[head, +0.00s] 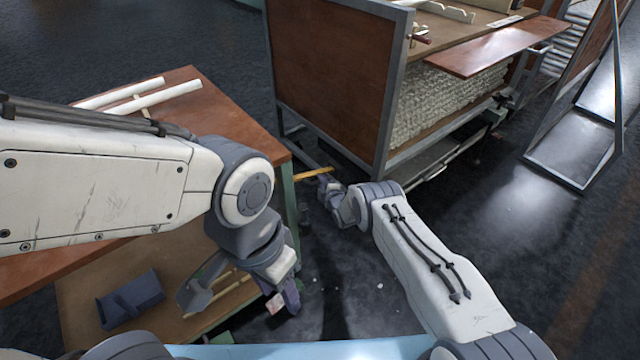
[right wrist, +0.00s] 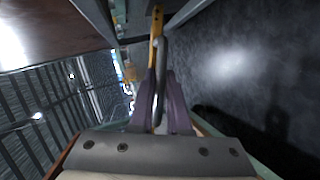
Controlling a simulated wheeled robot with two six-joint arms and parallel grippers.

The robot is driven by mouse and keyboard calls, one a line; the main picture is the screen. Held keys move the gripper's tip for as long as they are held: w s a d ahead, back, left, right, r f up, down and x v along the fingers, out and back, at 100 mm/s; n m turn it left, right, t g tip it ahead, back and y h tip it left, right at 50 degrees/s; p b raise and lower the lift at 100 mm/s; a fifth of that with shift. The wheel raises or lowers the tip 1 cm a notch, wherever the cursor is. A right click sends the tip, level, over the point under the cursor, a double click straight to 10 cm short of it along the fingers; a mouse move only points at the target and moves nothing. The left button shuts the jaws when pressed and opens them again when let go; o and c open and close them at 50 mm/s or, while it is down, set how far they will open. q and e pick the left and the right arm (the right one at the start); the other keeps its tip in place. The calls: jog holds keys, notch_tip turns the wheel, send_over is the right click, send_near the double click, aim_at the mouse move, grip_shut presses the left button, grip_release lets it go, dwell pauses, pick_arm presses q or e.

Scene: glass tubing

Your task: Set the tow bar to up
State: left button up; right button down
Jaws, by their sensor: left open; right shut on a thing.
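The tow bar shows as a short yellow bar (head: 312,173) low beside the end of the brown-panelled cart (head: 330,85). In the right wrist view its yellow part (right wrist: 156,30) runs up from a grey looped end. My right gripper (head: 326,186) is at the bar; in the right wrist view its purple fingers (right wrist: 158,90) are shut on the grey end. The bar's joint with the cart is not clear. My left gripper (head: 240,292) is open and empty, above the lower shelf of the bench.
A wooden bench (head: 215,105) stands at the left with white tubes (head: 165,97) on top. A dark blue box (head: 130,298) lies on its lower shelf. A metal frame (head: 570,165) stands at the right. The dark floor (head: 480,210) between is mostly clear.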

jog(key=shift+w+d+r+m+g, duration=0.15)
jog(key=shift+r+m, duration=0.1)
jog(key=shift+r, duration=0.15)
jog(key=shift+w+d+r+m+g, duration=0.1)
jog(key=shift+d+r+m+g, duration=0.05)
jog(key=shift+r+m, duration=0.15)
jog(key=shift+w+d+r+m+g+y, duration=0.1)
jog(key=shift+d+r+m+g+y, duration=0.1)
jog(key=shift+r+m+y, duration=0.2)
jog(key=shift+w+d+r+m+g+y, duration=0.1)
jog(key=shift+d+r+m+g+y, duration=0.15)
jog(key=shift+r, duration=0.2)
jog(key=c, duration=0.9)
grip_release()
jog(key=shift+r, duration=0.1)
